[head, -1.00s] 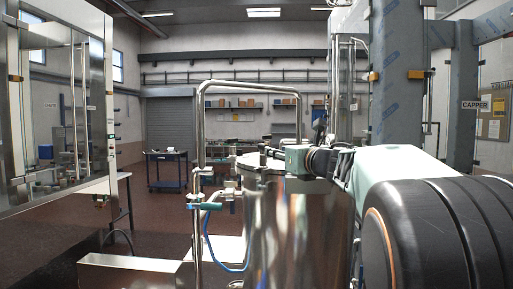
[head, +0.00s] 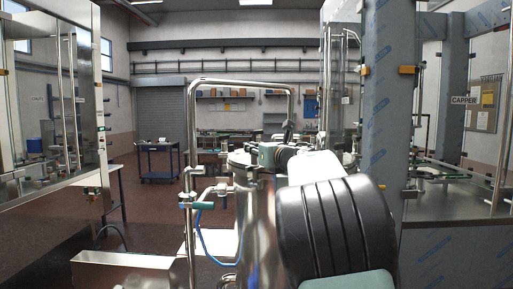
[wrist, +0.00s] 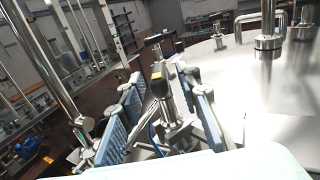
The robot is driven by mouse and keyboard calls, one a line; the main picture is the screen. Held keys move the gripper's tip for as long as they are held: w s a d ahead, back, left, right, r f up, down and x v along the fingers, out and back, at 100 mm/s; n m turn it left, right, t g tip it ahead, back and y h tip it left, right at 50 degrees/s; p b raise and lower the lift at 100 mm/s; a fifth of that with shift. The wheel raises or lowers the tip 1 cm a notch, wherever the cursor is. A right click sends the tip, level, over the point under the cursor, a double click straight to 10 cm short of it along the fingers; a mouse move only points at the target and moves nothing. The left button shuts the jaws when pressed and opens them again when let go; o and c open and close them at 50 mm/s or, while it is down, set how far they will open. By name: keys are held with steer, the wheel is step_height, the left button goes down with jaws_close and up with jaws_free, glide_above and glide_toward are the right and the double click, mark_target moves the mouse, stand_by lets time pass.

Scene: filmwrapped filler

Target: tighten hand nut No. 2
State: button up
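The steel tank (head: 252,225) stands in front of me, its lower right hidden by my arm. Its lid (wrist: 275,105) shows in the wrist view. My gripper (wrist: 160,95) is open at the lid's edge, its blue-padded fingers spread apart. It also shows over the lid in the head view (head: 266,155). Between the fingers stands a metal clamp fitting (wrist: 176,125) with a black, yellow-marked upper part (wrist: 160,80). The fingers do not appear closed on it. I cannot read a number on any nut, so I cannot tell which is No. 2.
Steel fittings (wrist: 268,42) rise from the lid. A bent steel pipe (head: 190,140) with valves and a blue hose (head: 208,242) stands left of the tank. A blue-wrapped machine column (head: 388,130) is close on the right. Floor farther back is open around a cart (head: 158,160).

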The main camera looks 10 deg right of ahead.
jaws_close()
steer(key=shift+f+h+b, duration=0.15)
steer(key=shift+h+b, duration=0.15)
steer(key=shift+b, duration=0.15)
